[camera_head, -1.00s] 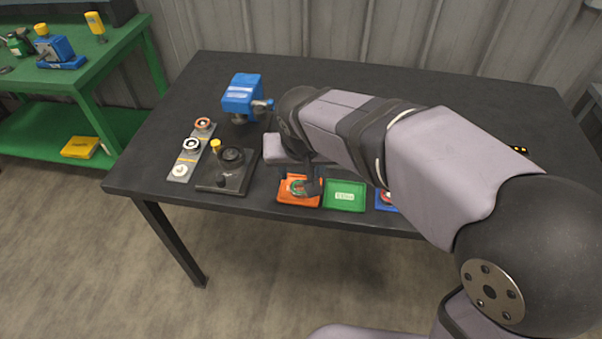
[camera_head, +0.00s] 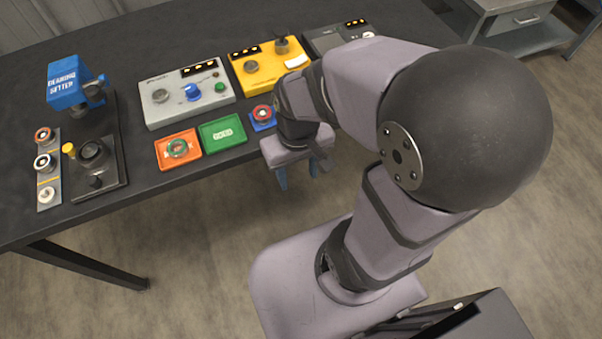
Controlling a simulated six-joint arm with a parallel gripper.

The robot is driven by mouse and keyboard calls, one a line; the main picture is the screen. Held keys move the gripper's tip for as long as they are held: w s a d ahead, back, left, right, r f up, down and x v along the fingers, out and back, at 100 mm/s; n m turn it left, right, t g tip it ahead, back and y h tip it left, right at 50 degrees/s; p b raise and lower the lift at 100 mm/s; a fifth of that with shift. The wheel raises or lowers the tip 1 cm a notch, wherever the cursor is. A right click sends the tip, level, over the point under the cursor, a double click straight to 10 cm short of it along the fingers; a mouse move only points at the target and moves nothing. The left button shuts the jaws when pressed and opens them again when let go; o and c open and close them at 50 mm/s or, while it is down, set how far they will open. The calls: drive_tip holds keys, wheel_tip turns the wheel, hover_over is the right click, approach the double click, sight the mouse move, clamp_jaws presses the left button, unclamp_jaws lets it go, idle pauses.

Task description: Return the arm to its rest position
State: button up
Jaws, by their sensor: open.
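My gripper (camera_head: 298,180) hangs in front of the table's front edge, pointing down over the floor. Its fingers are apart and I see nothing between them. My arm bends back from it to the right.
The dark table (camera_head: 150,36) holds a blue bearing setter (camera_head: 72,82), a strip with several rings (camera_head: 54,184), a grey control box (camera_head: 185,108) and a yellow one (camera_head: 265,68). The floor before the table is clear.

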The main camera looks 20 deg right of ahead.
drive_tip(key=shift+s+d+f, duration=0.2)
drive_tip(key=shift+s+d, duration=0.05)
drive_tip(key=shift+s, duration=0.2)
wheel_tip(320, 180, up, 4)
drive_tip(key=p, duration=0.3)
drive_tip(key=shift+f, duration=0.25)
idle(0.6)
